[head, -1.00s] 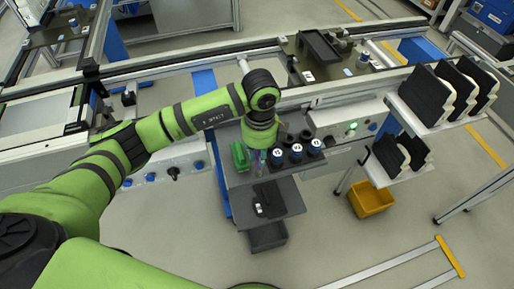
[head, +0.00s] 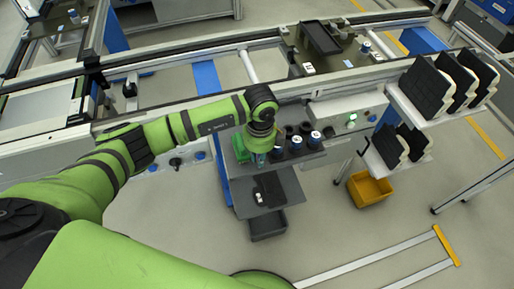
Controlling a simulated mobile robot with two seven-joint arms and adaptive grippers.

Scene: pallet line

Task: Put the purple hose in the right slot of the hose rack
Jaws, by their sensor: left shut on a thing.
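My left gripper (head: 258,154) points down over the grey side shelf at the front of the line. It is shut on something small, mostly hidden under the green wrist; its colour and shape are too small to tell. No purple hose is clearly visible. Beside the gripper, to its right, is a row of dark round holders with blue-and-white cylinders (head: 314,139). I cannot make out the hose rack or its right slot for certain. My right gripper is not in view.
A green bin (head: 240,148) is close to the left of the gripper. A lower grey shelf (head: 287,187) holds a dark object. A yellow bin (head: 369,189) is on the floor to the right. Black panels (head: 426,88) stand in a white rack at the right.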

